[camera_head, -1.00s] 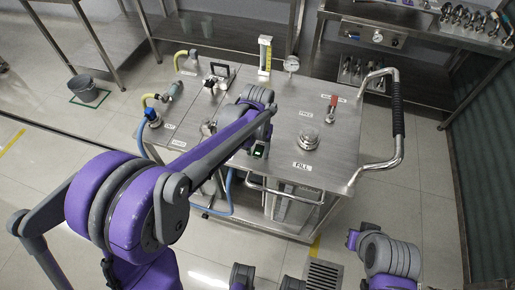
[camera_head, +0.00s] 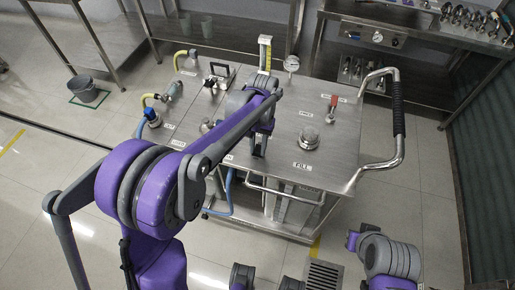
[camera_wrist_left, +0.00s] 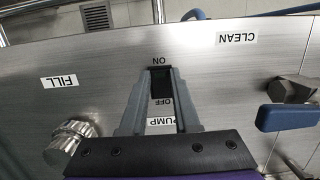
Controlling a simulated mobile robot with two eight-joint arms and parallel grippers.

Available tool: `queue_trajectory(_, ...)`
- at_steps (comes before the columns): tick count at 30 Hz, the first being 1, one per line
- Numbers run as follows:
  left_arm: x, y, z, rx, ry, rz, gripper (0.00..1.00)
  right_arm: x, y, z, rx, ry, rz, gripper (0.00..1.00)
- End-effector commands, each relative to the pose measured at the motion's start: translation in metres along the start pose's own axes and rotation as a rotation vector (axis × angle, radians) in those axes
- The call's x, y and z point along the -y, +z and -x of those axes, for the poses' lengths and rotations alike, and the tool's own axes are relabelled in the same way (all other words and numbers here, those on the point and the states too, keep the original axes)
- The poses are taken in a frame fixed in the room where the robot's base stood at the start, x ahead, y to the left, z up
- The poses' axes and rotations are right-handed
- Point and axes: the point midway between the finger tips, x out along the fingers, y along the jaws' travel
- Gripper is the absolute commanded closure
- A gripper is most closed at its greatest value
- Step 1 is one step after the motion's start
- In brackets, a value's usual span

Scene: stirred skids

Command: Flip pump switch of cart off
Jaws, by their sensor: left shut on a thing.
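The steel cart (camera_head: 345,125) stands in the middle of the head view. The black pump switch (camera_wrist_left: 161,84) shows in the left wrist view, set in the cart top between the ON label (camera_wrist_left: 159,61) and the OFF label (camera_wrist_left: 166,103). The PUMP label (camera_wrist_left: 160,122) is partly covered by my gripper. My left gripper (camera_wrist_left: 160,73) has its two fingers closed in on either side of the switch. In the head view my left gripper (camera_head: 260,148) reaches down to the cart top and hides the switch. I cannot tell which way the switch is tipped. My right gripper is not in view.
A FILL cap (camera_head: 308,139), a red-handled valve (camera_head: 332,108) and a gauge (camera_head: 291,64) stand on the cart top. A push handle (camera_head: 398,120) sticks out at right. Hoses (camera_head: 152,115) hang at left. Steel benches stand behind.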

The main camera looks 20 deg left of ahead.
Motion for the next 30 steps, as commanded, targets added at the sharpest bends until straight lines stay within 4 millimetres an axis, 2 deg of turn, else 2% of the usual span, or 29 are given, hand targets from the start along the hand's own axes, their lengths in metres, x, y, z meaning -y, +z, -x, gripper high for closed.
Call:
queue_trajectory(5,0.0003,-0.0031,0.0004,0.078,0.0,0.0,1.0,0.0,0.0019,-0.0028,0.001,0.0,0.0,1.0)
queue_trajectory(14,0.0002,-0.0024,0.0012,0.085,0.0,0.0,1.0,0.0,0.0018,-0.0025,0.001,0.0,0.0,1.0)
queue_trajectory(15,0.0002,-0.0024,0.0012,0.085,0.0,0.0,0.63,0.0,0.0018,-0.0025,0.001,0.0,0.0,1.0)
queue_trajectory(19,0.0002,-0.0024,0.0012,0.085,0.0,0.0,0.4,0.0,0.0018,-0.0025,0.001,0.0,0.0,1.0)
queue_trajectory(30,0.0,-0.003,0.0068,0.084,0.0,0.0,0.4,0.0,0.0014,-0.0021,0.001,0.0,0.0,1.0)
